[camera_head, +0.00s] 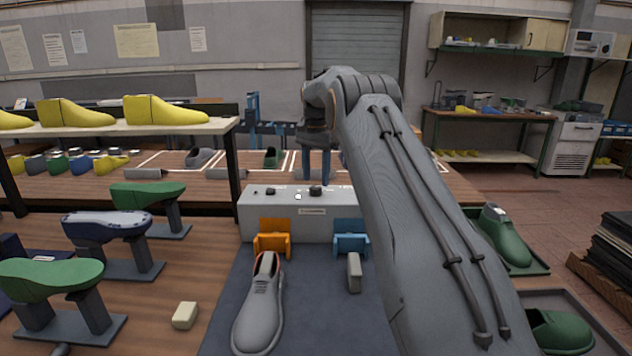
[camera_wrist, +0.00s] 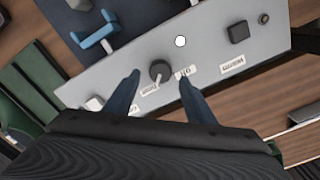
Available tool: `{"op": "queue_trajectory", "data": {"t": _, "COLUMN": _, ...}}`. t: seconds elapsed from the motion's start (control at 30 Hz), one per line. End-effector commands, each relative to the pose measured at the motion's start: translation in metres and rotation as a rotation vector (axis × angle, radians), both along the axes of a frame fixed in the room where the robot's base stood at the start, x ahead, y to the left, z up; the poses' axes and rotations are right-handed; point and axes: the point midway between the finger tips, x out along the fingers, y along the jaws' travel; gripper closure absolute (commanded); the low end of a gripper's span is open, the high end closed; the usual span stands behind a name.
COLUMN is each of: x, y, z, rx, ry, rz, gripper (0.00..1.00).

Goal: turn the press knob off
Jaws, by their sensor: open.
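The press box (camera_head: 297,215) is a light grey box at the back of the dark mat. The black round knob (camera_head: 316,190) sits on its top, right of the middle. In the wrist view the knob (camera_wrist: 160,70) shows a white pointer mark angled toward the lower edge, with small white labels on both sides that are too small to read surely. My gripper (camera_wrist: 160,80) is open, its two blue-grey fingers on either side of the knob in the picture; contact cannot be told. In the head view my gripper (camera_head: 316,168) points down just above the knob.
A white button (camera_wrist: 180,41) and a black square switch (camera_wrist: 238,32) share the panel. Orange (camera_head: 272,242) and blue (camera_head: 350,240) holders stand in front of the box. A grey shoe (camera_head: 259,310) lies on the mat (camera_head: 310,320). A shelf (camera_head: 150,128) with yellow lasts stands left.

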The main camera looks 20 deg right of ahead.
Motion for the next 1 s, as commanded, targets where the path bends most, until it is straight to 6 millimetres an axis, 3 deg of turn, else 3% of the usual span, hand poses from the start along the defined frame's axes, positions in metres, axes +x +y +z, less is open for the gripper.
{"op": "queue_trajectory", "data": {"t": 0.23, "x": 0.000, "y": 0.000, "z": -0.028, "rx": 0.000, "ry": 0.000, "rz": 0.001, "gripper": 0.50}}
{"op": "queue_trajectory", "data": {"t": 0.57, "x": 0.000, "y": 0.000, "z": -0.034, "rx": 0.000, "ry": -0.001, "rz": 0.001, "gripper": 0.50}}
{"op": "queue_trajectory", "data": {"t": 0.67, "x": 0.000, "y": 0.000, "z": -0.034, "rx": 0.000, "ry": -0.001, "rz": 0.001, "gripper": 0.62}}
{"op": "queue_trajectory", "data": {"t": 0.83, "x": 0.000, "y": 0.000, "z": -0.034, "rx": 0.000, "ry": -0.001, "rz": 0.001, "gripper": 0.91}}
{"op": "queue_trajectory", "data": {"t": 1.0, "x": 0.000, "y": 0.000, "z": -0.034, "rx": 0.000, "ry": -0.002, "rz": 0.007, "gripper": 0.91}}
